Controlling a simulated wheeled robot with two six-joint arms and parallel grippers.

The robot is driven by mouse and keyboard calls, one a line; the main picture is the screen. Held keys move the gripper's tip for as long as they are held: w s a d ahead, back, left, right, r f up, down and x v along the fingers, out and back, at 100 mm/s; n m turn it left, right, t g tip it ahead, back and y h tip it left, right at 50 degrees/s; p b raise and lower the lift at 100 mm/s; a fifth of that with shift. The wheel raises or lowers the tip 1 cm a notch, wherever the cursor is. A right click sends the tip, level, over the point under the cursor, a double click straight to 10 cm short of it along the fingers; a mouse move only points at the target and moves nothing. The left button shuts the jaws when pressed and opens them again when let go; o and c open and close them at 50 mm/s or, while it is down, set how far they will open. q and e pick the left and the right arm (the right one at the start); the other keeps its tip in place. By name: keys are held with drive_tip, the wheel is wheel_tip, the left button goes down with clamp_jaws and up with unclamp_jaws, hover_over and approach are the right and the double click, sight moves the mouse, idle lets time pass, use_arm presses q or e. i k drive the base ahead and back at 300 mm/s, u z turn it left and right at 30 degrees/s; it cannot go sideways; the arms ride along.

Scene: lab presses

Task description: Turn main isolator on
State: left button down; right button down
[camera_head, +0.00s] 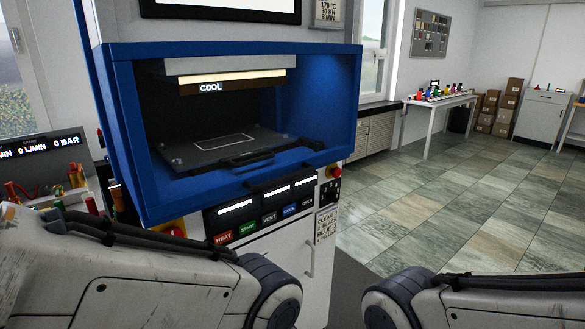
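A yellow and red fitting (172,230), which looks like the main isolator, shows low on the front of the blue press (230,192), left of the button panel. My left arm and its cables cover part of it, so I cannot tell its switch position. My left arm crosses the lower left of the view and my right arm enters at the lower right. Neither gripper is in view.
The button panel (262,217) has HEAT, START, VENT and COOL buttons and lit displays. A red mushroom button (335,171) sits to its right. A bench with a pressure display (42,147) stands at left. The tiled floor (450,200) at right is clear.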

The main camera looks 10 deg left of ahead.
sight(174, 229)
drive_tip(key=u, duration=0.9)
